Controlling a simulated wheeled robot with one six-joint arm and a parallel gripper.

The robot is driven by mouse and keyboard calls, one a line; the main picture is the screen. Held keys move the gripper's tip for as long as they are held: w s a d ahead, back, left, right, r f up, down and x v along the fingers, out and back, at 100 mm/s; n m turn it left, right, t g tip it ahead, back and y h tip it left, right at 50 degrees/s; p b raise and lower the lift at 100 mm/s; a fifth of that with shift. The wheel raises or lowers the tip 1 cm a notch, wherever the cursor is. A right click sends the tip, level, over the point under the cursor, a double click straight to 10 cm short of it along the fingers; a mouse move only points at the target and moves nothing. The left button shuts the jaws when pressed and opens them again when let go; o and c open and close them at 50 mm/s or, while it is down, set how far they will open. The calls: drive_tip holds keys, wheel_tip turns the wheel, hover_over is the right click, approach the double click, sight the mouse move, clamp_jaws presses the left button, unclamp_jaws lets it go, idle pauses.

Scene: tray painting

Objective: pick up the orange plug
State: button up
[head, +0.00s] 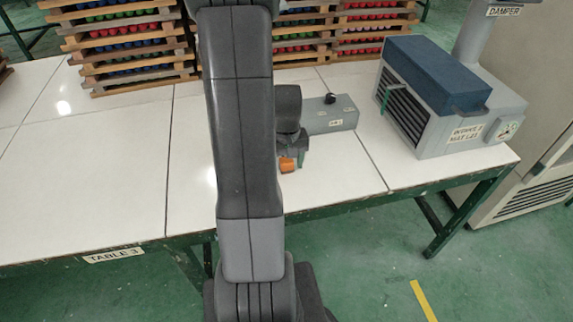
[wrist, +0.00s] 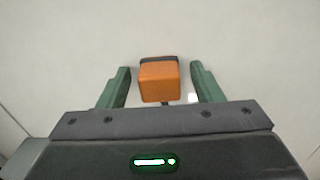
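The orange plug (head: 287,165) lies on the white table near its front edge in the head view. In the wrist view the plug (wrist: 159,82) is a small orange block with a dark band at its far side. My gripper (wrist: 160,85) is open, with one green finger on each side of the plug and a gap on both sides. In the head view my gripper (head: 291,153) is right at the plug and partly hidden by my arm.
A grey box with a black knob (head: 330,115) stands just behind and right of my gripper. A larger grey intake unit with a blue top (head: 435,75) stands at the right. Wooden racks (head: 130,50) of coloured pieces line the back. The table (head: 85,160) is clear at left.

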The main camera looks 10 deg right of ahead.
drive_tip(key=c, duration=0.9)
drive_tip(key=shift+c, duration=0.2)
drive_tip(key=shift+r, duration=0.1)
